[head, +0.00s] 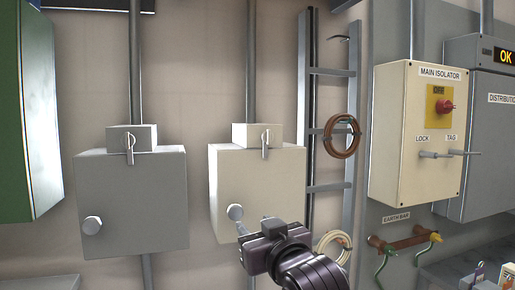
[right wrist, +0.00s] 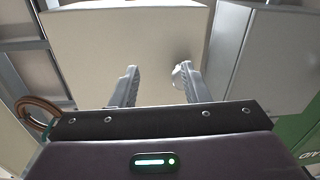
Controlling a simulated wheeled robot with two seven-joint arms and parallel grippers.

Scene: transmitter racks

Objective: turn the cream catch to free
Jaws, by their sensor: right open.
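The cream box (head: 258,180) hangs on the wall, with a small cream block on top carrying the cream catch (head: 265,144), a short lever pointing down. A round knob (head: 235,212) sits low on the left of the box front. My right gripper (head: 252,226) is in front of the box's lower part, below the catch. In the right wrist view its two fingers (right wrist: 157,88) are apart with nothing between them. The knob (right wrist: 181,70) shows by the tip of the right-hand finger; I cannot tell if they touch. The catch is outside the wrist view. My left gripper is not in view.
A grey box (head: 130,190) with a similar catch (head: 129,149) hangs left of the cream box. A ladder-like cable rack (head: 330,130) with hanging coils stands close on its right. The main isolator box (head: 415,130) is farther right, with a green cabinet (head: 40,110) at far left.

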